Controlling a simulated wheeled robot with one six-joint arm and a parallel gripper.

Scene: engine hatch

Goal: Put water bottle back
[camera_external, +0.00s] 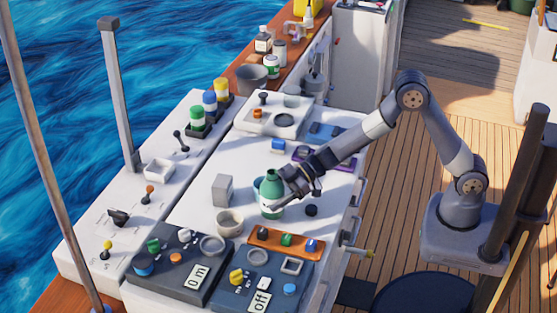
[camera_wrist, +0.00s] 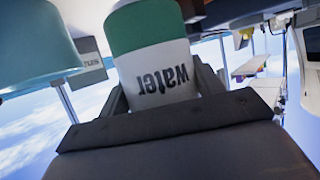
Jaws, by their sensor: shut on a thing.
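The water bottle (camera_external: 271,194) is green with a white label band, and it stands about upright over the white hatch top in the external view. In the wrist view the bottle (camera_wrist: 158,62) shows its green part and an upside-down "water" label between the jaws. My gripper (camera_external: 282,190) reaches in from the right and is shut on the bottle. I cannot tell whether the bottle's base touches the surface. A teal rounded thing (camera_wrist: 38,45) is close to the left of the bottle in the wrist view; in the external view it is mostly hidden behind the bottle.
A beige cup (camera_external: 230,222) stands just left of the bottle, with a grey block (camera_external: 222,189) behind. An orange panel (camera_external: 284,243) and dark control panels (camera_external: 180,266) lie in front. Several capped bottles (camera_external: 198,121) stand in a rack at the back left.

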